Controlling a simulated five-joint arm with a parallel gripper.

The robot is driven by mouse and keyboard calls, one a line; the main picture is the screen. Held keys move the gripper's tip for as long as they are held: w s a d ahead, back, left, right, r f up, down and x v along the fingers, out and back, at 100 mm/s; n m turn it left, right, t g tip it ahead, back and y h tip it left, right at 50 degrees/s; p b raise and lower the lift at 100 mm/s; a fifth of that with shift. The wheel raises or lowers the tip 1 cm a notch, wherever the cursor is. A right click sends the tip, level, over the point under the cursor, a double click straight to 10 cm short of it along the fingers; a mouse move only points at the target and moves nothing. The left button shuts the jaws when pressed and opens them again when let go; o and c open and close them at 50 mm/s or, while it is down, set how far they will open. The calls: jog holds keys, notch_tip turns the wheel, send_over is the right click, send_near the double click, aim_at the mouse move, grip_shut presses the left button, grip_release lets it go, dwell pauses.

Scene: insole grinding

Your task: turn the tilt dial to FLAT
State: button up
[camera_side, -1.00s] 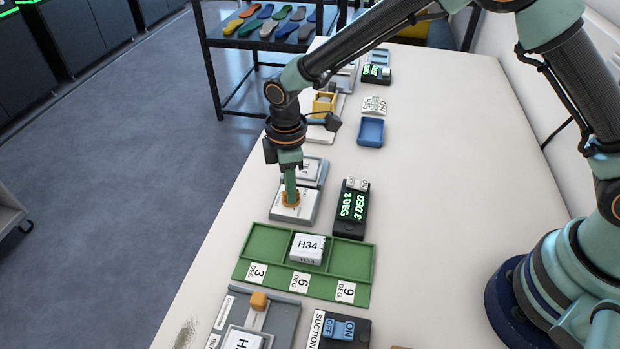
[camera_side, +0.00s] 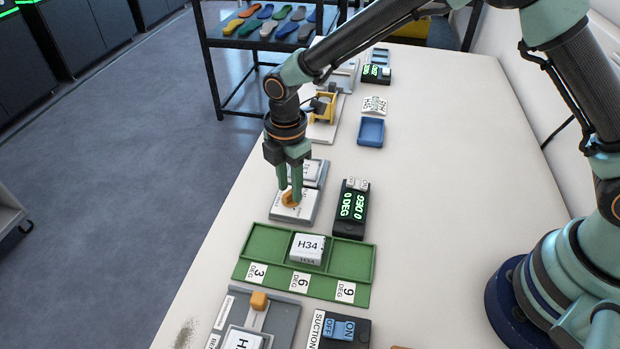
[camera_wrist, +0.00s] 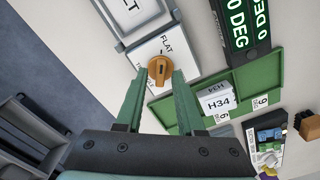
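The orange tilt dial (camera_wrist: 160,71) sits on a light plate (camera_side: 303,213) at the table's left edge. In the wrist view, the word FLAT is printed just above the dial, and the dial's dark slot points roughly toward it. A second label to the left is partly hidden by a finger. The black readout (camera_side: 351,207) beside it shows 0 DEG in green; it also shows in the wrist view (camera_wrist: 240,28). My gripper (camera_side: 290,198) is over the dial. Its green fingers (camera_wrist: 160,78) are apart, one on each side of the dial, with gaps visible.
A green three-slot tray (camera_side: 349,260) stands nearer the camera, with a white H34 block (camera_side: 308,247) in its middle slot. A blue tray (camera_side: 371,131) and a yellow fixture (camera_side: 326,106) stand farther back.

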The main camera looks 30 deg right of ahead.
aim_at(290, 191)
jog(key=shift+r, duration=3.1)
jog(key=shift+d+r, duration=0.15)
jog(key=d+r+m+t, duration=0.1)
jog(key=d+r+m, duration=0.4)
jog(key=d+r, duration=0.15)
jog(key=s+d+r+m+t, duration=0.2)
jog(key=s+d+r+m, duration=0.2)
jog(key=s+d+m, duration=0.2)
jog(key=s+d+r+m+t, duration=0.2)
jog(key=s+d+r+m, duration=0.2)
jog(key=s+d+m, duration=0.3)
jog(key=d+m, duration=0.2)
jog(key=d, duration=0.1)
jog(key=shift+s+t, duration=0.3)
